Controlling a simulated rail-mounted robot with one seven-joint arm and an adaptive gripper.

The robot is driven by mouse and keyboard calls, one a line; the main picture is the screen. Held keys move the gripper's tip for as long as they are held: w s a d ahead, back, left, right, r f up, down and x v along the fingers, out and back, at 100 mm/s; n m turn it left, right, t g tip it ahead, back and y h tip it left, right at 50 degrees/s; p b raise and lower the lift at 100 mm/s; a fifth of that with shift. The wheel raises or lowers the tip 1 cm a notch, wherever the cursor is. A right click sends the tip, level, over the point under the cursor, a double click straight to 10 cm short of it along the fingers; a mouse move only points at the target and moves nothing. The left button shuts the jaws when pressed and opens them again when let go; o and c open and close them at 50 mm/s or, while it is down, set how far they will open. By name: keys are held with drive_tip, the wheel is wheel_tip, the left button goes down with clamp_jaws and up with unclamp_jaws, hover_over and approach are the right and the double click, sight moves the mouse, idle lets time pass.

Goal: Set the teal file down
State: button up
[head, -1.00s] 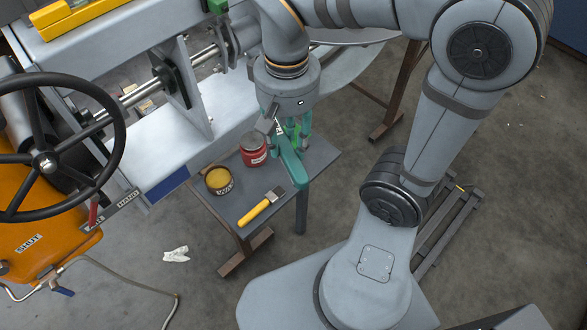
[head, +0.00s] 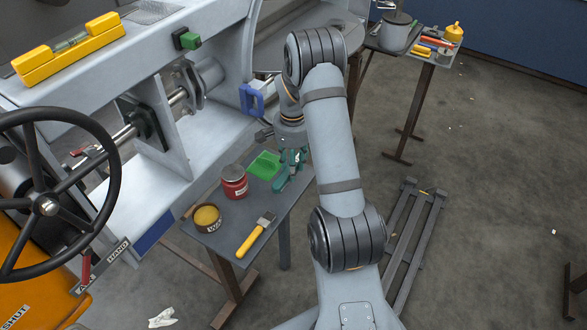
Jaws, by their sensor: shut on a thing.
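The teal file (head: 281,183) shows as a short teal handle at the right edge of the small grey table (head: 224,243). My gripper (head: 293,160) is shut on it, pointing down beside my forearm. The rest of the file is hidden by the gripper or too small to make out. I cannot tell whether the file touches the tabletop. A green tray (head: 265,165) lies on the table just left of the gripper.
The small table also holds a red jar (head: 234,182), an open yellow tin (head: 207,217) and a yellow-handled brush (head: 256,235). A handwheel (head: 48,206) stands left.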

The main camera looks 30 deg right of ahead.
drive_tip(key=shift+d+f, duration=0.1)
drive_tip(key=shift+f, duration=0.05)
drive_tip(key=shift+f+b, duration=0.1)
drive_tip(key=shift+b, duration=0.25)
drive_tip(key=shift+s+f+b, duration=0.1)
drive_tip(key=shift+f+b, duration=0.15)
drive_tip(key=shift+b, duration=0.05)
wheel_tip(320, 180, down, 6)
drive_tip(key=b, duration=0.5)
drive_tip(key=shift+b, duration=0.35)
drive_tip(key=o, duration=0.8)
